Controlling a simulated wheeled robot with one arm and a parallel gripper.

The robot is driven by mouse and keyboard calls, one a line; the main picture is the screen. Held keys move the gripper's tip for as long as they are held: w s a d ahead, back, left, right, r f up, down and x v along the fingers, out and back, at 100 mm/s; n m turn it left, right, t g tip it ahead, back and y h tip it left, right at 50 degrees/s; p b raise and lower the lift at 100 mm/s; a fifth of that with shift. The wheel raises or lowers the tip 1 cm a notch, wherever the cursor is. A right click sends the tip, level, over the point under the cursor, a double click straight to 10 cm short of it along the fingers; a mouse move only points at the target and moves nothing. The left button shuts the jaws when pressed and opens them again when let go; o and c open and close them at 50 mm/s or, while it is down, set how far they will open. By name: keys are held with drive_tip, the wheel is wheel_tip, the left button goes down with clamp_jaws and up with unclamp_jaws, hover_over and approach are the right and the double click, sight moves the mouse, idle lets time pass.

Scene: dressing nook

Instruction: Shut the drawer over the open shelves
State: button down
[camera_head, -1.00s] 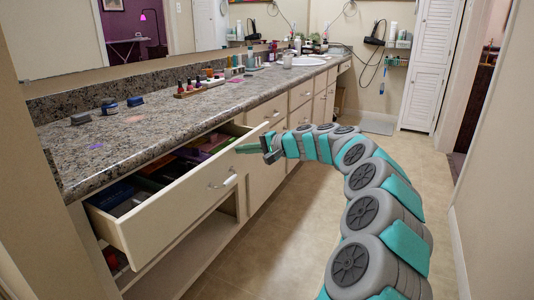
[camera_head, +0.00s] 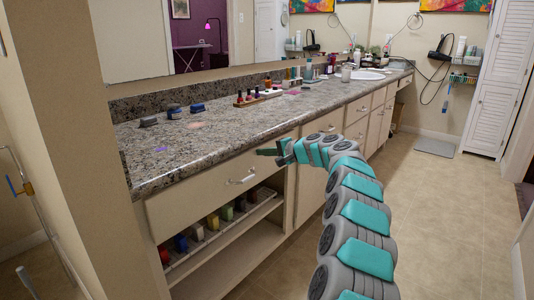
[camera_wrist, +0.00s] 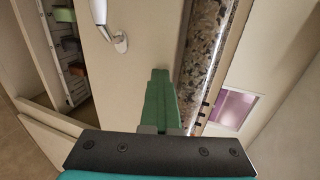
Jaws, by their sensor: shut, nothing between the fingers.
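The cream drawer (camera_head: 208,194) sits under the granite counter, above the open shelves (camera_head: 222,245). Its front looks about flush with the cabinet, and its inside no longer shows. Its silver handle (camera_head: 241,178) is on the front and also shows in the wrist view (camera_wrist: 119,41). My gripper (camera_head: 262,151) is shut and empty, with its green fingers at the upper right of the drawer front. In the wrist view the fingers (camera_wrist: 160,78) point at the drawer front (camera_wrist: 148,30), right of the handle. I cannot tell whether the tips touch it.
The granite counter (camera_head: 200,152) holds nail polish bottles on a rack (camera_head: 258,98), dark blocks and other toiletries. Colored items (camera_head: 212,221) stand on the upper open shelf. A wall edge (camera_head: 75,150) stands close at the left. The tan floor (camera_head: 440,215) is free at the right.

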drive_tip(key=shift+w+a+r, duration=0.1)
drive_tip(key=shift+a+r, duration=0.1)
drive_tip(key=shift+d, duration=0.1)
drive_tip(key=f+b+v, duration=0.1)
drive_tip(key=b+v, duration=0.1)
drive_tip(key=v, duration=1.2)
drive_tip(key=s+a+n+g+h+p, duration=0.1)
drive_tip(key=s+a+n+g, duration=0.25)
drive_tip(key=s, duration=1.05)
drive_tip(key=s+a+n+g+h, duration=0.1)
drive_tip(key=s+a+n+g, duration=0.3)
drive_tip(key=s, duration=0.9)
drive_tip(key=s+d+f+g+h, duration=0.1)
drive_tip(key=s+d+f+h, duration=0.2)
drive_tip(key=s+d, duration=0.3)
drive_tip(key=s+d+f+g+h+p, duration=0.1)
drive_tip(key=s+d+f+h, duration=0.2)
drive_tip(key=s, duration=1.3)
drive_tip(key=s+d+f+g+h, duration=0.1)
drive_tip(key=s+d+f+h, duration=0.2)
drive_tip(key=s+d+f, duration=0.5)
drive_tip(key=s+d, duration=0.1)
drive_tip(key=s, duration=0.3)
drive_tip(key=shift+h, duration=0.4)
